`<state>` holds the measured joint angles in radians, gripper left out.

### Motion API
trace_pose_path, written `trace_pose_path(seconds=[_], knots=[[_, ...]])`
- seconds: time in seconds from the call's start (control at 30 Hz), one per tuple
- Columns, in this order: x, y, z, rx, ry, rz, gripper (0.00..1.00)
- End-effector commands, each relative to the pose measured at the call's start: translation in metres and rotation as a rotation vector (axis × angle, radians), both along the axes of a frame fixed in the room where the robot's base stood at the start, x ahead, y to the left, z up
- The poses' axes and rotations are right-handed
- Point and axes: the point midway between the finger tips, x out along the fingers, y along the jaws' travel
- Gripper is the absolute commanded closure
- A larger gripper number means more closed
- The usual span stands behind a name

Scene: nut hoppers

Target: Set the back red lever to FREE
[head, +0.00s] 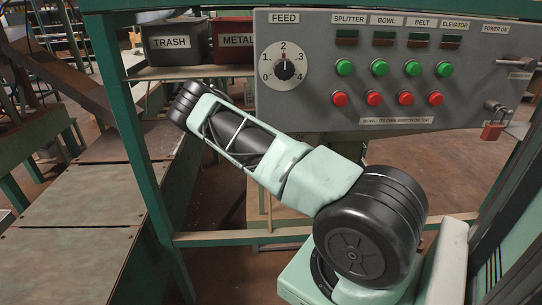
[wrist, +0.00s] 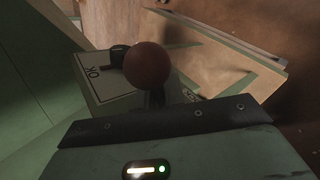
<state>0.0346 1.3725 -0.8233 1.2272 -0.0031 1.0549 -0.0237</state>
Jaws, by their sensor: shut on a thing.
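In the wrist view a dull red ball knob (wrist: 148,65), which looks like the end of the red lever, stands just past my gripper (wrist: 154,97). My gripper is shut on the lever close below the knob; the fingertips are mostly hidden in shadow. Behind the knob is a pale label plate (wrist: 97,74) with dark lettering that looks like "OK", partly covered. I cannot read FREE anywhere. In the head view my arm reaches to the upper left, and neither the lever nor my gripper shows clearly.
A grey control panel (head: 452,75) with a feed dial (head: 284,67) and green and red buttons stands behind my arm. TRASH (head: 175,43) and METAL (head: 232,41) bins sit on a shelf. A green post (head: 127,120) stands left of my arm; a flat bench (head: 70,240) lies further left.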

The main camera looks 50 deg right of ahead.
Motion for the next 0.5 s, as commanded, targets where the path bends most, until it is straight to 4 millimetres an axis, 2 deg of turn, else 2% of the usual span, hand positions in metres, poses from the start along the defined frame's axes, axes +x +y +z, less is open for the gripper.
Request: trace_pose_path(seconds=[0.13, 0.17, 0.2, 0.23, 0.5], knots=[[0.0, -0.0007, 0.0015, -0.002, 0.001, 0.001, 1.0], [0.0, -0.0007, 0.0015, -0.002, 0.001, 0.001, 0.81], [0.0, -0.0007, 0.0015, -0.002, 0.0, 0.0, 0.7], [-0.0001, -0.0006, 0.0014, -0.002, 0.0, 0.0, 0.67], [0.0005, 0.0002, 0.0013, -0.002, -0.001, 0.0, 0.67]])
